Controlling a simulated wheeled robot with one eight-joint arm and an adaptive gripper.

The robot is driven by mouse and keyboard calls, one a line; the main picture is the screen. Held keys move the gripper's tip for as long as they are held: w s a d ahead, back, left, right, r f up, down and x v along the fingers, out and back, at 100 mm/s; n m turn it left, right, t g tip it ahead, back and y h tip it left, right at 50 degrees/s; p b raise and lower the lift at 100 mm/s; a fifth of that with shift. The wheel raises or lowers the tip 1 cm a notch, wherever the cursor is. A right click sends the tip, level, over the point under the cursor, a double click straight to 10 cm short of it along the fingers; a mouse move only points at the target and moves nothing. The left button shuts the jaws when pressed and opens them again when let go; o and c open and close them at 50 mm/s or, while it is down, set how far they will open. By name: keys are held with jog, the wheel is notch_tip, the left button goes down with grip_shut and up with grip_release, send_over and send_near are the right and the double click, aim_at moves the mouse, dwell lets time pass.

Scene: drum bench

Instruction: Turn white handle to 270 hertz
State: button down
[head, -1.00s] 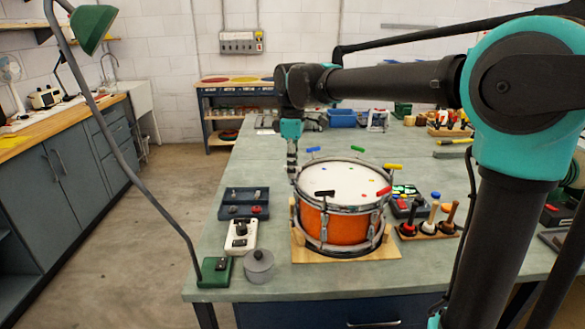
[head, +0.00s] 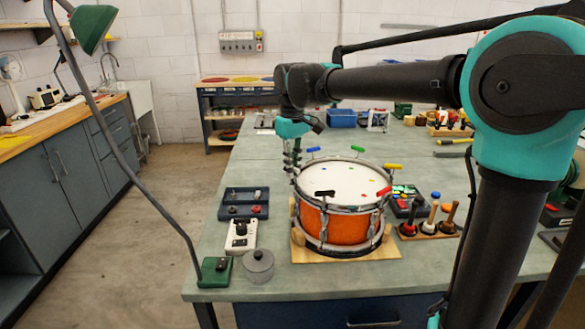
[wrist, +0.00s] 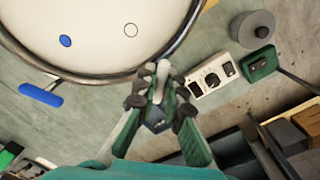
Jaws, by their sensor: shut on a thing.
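The orange drum (head: 334,222) with a white head stands on a wooden base on the bench. Coloured handles sit around its rim: blue (head: 313,149), green (head: 358,148), yellow (head: 393,166), red (head: 384,191) and black (head: 325,193). My gripper (head: 294,168) points down at the drum's left rim. In the wrist view my gripper (wrist: 161,88) is shut on the white handle (wrist: 163,70) at the rim; the fingers hide most of it. A tuner with a lit green display (head: 405,190) stands right of the drum; I cannot read its number.
Left of the drum are a dark blue tray (head: 243,201), a white switch box (head: 241,235), a grey lidded pot (head: 258,265) and the green lamp base (head: 214,271). Mallets on a wooden stand (head: 430,229) are at the right. Bare bench lies behind the drum.

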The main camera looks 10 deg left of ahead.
jog(key=shift+m, duration=0.5)
jog(key=c, duration=1.6)
grip_release()
jog(key=shift+r, duration=0.1)
notch_tip(320, 180, up, 12)
jog(key=shift+s, duration=0.1)
